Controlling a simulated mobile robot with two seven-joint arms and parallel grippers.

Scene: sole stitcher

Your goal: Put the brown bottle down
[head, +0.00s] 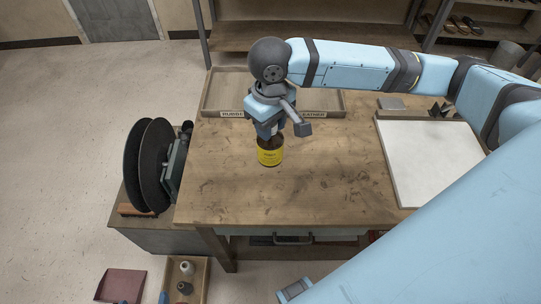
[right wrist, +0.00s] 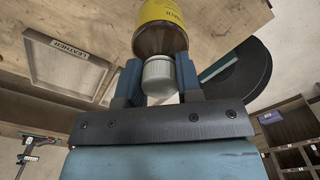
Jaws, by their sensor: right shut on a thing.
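The brown bottle (head: 270,152) with a yellow label is at the middle left of the wooden workbench (head: 330,190) in the head view. My right gripper (head: 268,132) is above it, pointing down, with its fingers at the bottle's neck. In the right wrist view the brown bottle (right wrist: 160,38) shows its yellow label and a pale cap, and my right gripper (right wrist: 158,78) is shut on it at the cap end. I cannot tell whether its base touches the bench. My left gripper is not clearly in view.
A shallow divided tray (head: 225,92) with labels lies at the back of the bench, behind the bottle. A white board (head: 425,160) lies at the right. A machine with black discs (head: 150,165) stands off the left edge. The bench's front middle is clear.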

